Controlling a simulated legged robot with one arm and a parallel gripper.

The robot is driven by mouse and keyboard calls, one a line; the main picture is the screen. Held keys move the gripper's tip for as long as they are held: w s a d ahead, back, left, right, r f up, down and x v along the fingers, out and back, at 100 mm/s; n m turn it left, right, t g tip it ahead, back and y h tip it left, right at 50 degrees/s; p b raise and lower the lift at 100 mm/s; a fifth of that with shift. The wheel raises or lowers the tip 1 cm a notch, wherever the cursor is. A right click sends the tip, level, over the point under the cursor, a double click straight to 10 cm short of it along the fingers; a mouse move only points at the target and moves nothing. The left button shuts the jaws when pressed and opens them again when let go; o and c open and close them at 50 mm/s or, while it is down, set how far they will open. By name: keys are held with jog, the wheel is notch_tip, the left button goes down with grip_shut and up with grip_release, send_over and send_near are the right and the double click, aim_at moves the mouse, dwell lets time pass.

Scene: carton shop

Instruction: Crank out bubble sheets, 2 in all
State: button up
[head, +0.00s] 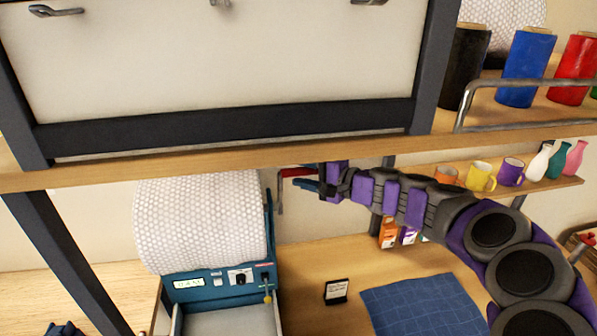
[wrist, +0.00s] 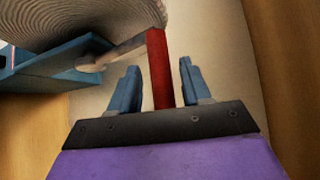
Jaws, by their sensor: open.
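The bubble-sheet machine stands at the lower left in the head view, a teal body (head: 213,291) with a big white bubble roll (head: 200,222) on top. A crank with a red handle (head: 296,172) sticks out on its right side. In the wrist view the red handle (wrist: 159,68) lies between my two blue fingers, with a gap on the right. My gripper (head: 308,184) is open around or just short of the handle; the exact depth is unclear. The pale tray (head: 230,322) at the machine's front shows no sheet in its visible part.
A blue gridded mat (head: 424,307) and a small sign (head: 336,291) lie right of the machine. A wooden shelf (head: 300,155) crosses above my arm. Mugs (head: 481,177) and vases stand on a right-hand shelf. Colored rolls (head: 527,68) stand higher up.

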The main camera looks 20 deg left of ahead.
jog(key=shift+d+r, duration=0.1)
jog(key=shift+d, duration=0.3)
jog(key=shift+a, duration=0.8)
jog(key=shift+c, duration=1.4)
jog(key=shift+a+f, duration=0.2)
jog(key=shift+a, duration=0.05)
jog(key=shift+c, duration=1.4)
jog(key=shift+d+r, duration=0.1)
jog(key=shift+d, duration=0.25)
grip_shut()
